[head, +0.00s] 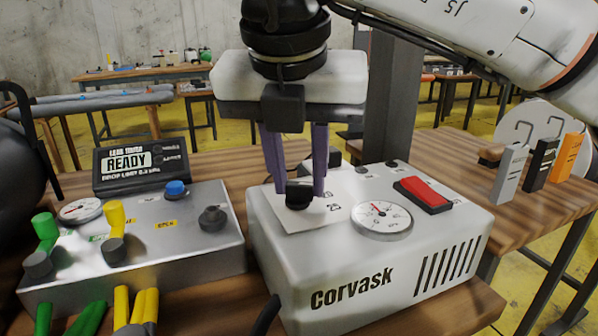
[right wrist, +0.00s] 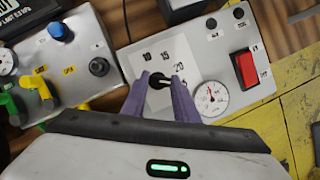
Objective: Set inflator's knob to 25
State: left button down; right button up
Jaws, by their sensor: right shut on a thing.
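The inflator (head: 370,265) is a white box marked Corvask on the wooden table; it also shows in the right wrist view (right wrist: 208,68). Its black knob (head: 299,195) sits on a pale scale plate. In the right wrist view the plate carries 10, 15 and 20, and the knob (right wrist: 157,81) has a pale pointer line, whose exact setting I cannot tell. My right gripper (head: 297,188) points down, its purple fingers shut on the knob from two sides. The fingers partly hide the knob and scale. My left gripper is not in view.
The inflator also bears a round gauge (head: 381,220) and a red switch (head: 423,194). A grey valve box (head: 180,235) with green and yellow levers stands close on the left, before a READY display (head: 141,165). Several upright tags (head: 509,173) stand at the right.

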jog(key=o, duration=1.1)
jog(key=shift+c, duration=0.2)
pick_arm(q)
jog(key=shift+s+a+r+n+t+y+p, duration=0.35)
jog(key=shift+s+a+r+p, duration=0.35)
jog(key=shift+p, duration=0.5)
pick_arm(e)
jog(key=v, duration=1)
jog(key=shift+r, duration=0.15)
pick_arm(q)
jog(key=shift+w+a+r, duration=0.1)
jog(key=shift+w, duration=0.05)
pick_arm(e)
jog(key=shift+s, duration=0.15)
